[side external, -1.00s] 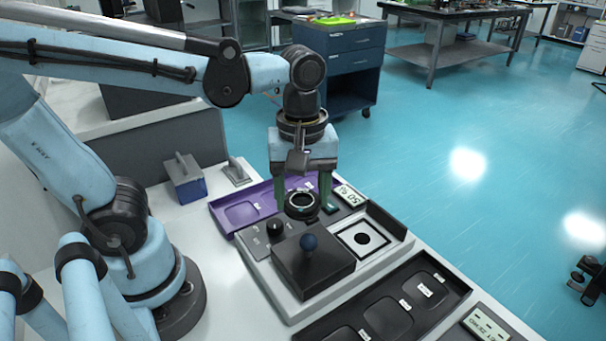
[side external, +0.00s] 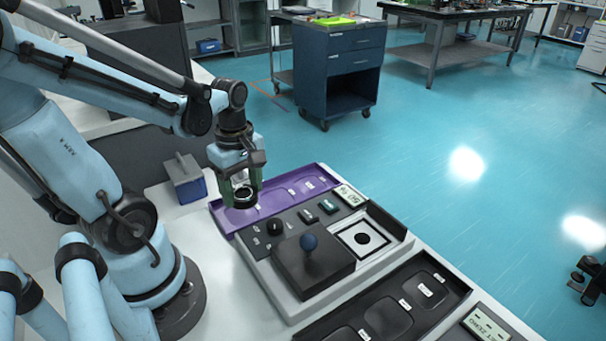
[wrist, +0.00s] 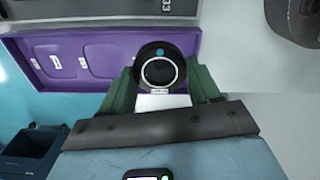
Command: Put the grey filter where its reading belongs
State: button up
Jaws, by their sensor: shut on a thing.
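My gripper (side external: 242,187) has green fingers and is shut on a round, dark-rimmed filter (side external: 244,199). The purple tray has shallow recesses with white labels. A dark tray (side external: 345,333) at the front also has labelled recesses. The meter (side external: 262,262) has a small display (side external: 349,195) whose digits I cannot read surely.
A second display (side external: 486,325) lies at the front right. A blue box (side external: 185,182) with a grey handle stands behind the gripper, left of the tray.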

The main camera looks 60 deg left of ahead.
aim_at(237, 186)
jog(key=a+f, duration=0.1)
jog(key=a, duration=0.2)
jog(key=shift+f, duration=2.35)
jog(key=shift+d+f, duration=0.1)
jog(key=shift+f, duration=0.05)
jog(key=o, duration=0.9)
